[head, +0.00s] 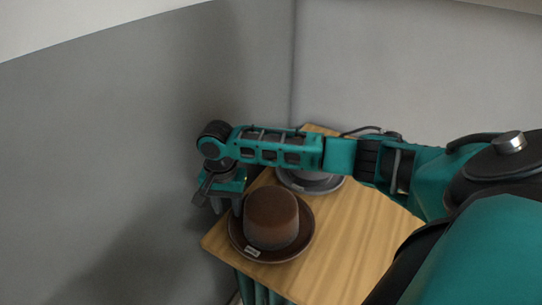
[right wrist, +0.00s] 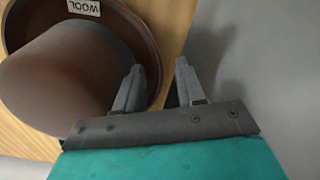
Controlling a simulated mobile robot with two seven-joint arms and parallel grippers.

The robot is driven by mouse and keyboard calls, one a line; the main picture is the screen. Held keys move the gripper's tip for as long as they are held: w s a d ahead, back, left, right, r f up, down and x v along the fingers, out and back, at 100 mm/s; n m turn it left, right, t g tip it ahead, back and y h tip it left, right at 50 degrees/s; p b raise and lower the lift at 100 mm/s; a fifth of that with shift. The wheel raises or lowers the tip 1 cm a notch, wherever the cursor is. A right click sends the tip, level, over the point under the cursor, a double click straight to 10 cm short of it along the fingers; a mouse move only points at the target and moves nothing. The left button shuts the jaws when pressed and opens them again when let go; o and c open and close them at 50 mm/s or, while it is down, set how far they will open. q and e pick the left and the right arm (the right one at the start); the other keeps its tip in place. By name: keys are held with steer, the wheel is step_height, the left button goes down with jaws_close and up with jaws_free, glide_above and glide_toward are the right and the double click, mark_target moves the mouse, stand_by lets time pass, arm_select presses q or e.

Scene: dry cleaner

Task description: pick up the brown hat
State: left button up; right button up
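The brown hat (head: 271,218) sits crown up on a wooden table, close to its left end. A small white tag lies on its brim. In the right wrist view the hat (right wrist: 70,80) fills the left side, and the tag reads WOOL. My right gripper (head: 226,204) is at the hat's left edge, pointing down. In the right wrist view its two fingers (right wrist: 158,86) are apart. One finger overlaps the brim beside the crown and the other is outside the brim. Whether they touch the brim, I cannot tell. My left gripper is not in view.
A grey hat (head: 311,181) lies on the wooden table (head: 366,242) behind the brown hat, partly hidden under my right arm. Grey walls stand close at the left and back. The table's front right part is clear.

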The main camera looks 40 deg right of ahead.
step_height(320, 180, down, 3)
steer(key=shift+r, duration=0.15)
jaws_close()
stand_by(0.4)
